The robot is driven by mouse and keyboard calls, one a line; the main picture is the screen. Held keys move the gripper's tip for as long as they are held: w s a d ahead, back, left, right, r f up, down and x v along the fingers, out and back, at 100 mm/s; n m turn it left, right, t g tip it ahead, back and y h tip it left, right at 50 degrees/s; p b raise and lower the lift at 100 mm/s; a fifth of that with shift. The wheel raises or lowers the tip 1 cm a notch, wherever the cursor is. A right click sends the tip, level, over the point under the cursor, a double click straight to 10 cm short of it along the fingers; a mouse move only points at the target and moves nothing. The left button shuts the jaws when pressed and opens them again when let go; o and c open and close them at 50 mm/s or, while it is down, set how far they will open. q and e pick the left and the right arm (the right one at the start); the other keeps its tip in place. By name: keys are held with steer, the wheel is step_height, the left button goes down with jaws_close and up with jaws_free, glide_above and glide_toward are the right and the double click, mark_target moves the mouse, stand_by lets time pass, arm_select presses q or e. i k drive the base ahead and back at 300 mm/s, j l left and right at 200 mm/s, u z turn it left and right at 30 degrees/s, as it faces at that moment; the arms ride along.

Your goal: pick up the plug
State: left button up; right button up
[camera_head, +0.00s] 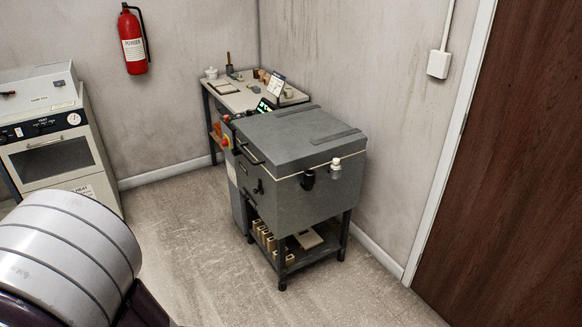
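I cannot say for sure which thing is the plug. Two small knob-like pieces are on the right-hand side of the grey box-shaped kiln (290,200): a white one (335,168) and, left of it, a black one (308,180). Either could be the plug, but they are too small to tell. The kiln's lid is down, and a pale line runs along its seam. Neither of my grippers is in view.
The kiln stands on a dark frame with a lower shelf (312,258) holding pale blocks. Behind it is a cluttered side table (245,100). A white oven-like cabinet (60,145) is at left, a brown door (510,170) at right. The floor (190,240) in front is clear.

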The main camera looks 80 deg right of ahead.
mark_target(336, 165)
steer(key=z, duration=3.2)
steer(key=i+u, duration=0.15)
steer(key=u, duration=0.35)
steer(key=i+l+u, duration=0.1)
steer(key=u, duration=0.4)
steer(key=i+l+u, duration=0.15)
steer(key=l, duration=0.3)
steer(key=i+l+u, duration=0.15)
steer(key=l, duration=0.3)
steer(key=i+l+u, duration=0.15)
steer(key=i+l, duration=0.15)
steer(key=l, duration=0.2)
steer(key=i+l+u, duration=0.15)
steer(key=l, duration=0.35)
steer(key=i+l+u, duration=0.15)
steer(key=l, duration=0.35)
steer(key=l+u, duration=0.15)
steer(key=l, duration=0.35)
steer(key=i+l, duration=0.1)
steer(key=l, duration=0.75)
steer(key=i+l, duration=0.15)
steer(key=l, duration=0.3)
